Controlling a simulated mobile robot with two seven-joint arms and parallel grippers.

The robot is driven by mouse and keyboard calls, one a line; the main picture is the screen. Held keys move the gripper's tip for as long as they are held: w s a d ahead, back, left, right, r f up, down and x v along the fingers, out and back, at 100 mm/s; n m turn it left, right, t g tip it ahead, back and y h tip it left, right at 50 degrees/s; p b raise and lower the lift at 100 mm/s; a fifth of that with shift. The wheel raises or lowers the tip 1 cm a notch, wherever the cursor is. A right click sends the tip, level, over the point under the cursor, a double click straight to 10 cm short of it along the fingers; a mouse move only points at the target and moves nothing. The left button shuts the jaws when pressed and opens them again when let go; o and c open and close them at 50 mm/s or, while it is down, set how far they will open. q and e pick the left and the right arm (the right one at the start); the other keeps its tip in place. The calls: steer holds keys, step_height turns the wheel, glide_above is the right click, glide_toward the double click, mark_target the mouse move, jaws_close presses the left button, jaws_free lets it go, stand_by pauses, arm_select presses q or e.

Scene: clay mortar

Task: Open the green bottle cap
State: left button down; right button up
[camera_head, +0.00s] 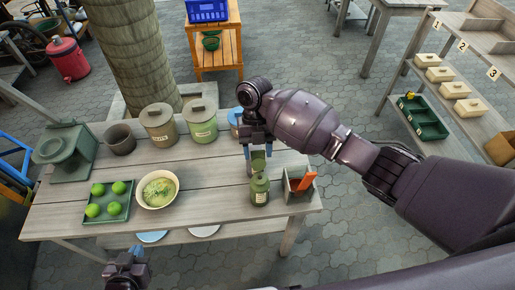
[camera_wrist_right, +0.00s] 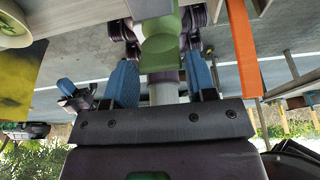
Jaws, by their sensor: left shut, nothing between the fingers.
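The green bottle (camera_head: 260,190) stands upright near the table's front right, with a pale label on its front. A lighter green piece, seemingly its cap (camera_head: 258,160), shows above the bottle's neck. Whether it touches the neck is unclear. My right gripper (camera_head: 262,156) reaches down there, its blue fingers apart on either side of the green piece. In the wrist view the green piece (camera_wrist_right: 160,45) lies between the right gripper's two fingers (camera_wrist_right: 161,72), with narrow gaps showing. My left gripper (camera_head: 125,264) is shut and empty, low at the left before the table's front edge.
A bowl (camera_head: 157,189) and a tray of green fruit (camera_head: 110,214) are at the left. Lidded pots (camera_head: 160,130) line the back. The table (camera_head: 215,195) is clear left of the bottle.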

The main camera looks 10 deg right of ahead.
steer(key=shift+r, duration=0.15)
steer(key=v, duration=1)
steer(key=shift+w+r+b, duration=0.15)
steer(key=shift+r+b, duration=0.1)
steer(key=shift+b, duration=0.15)
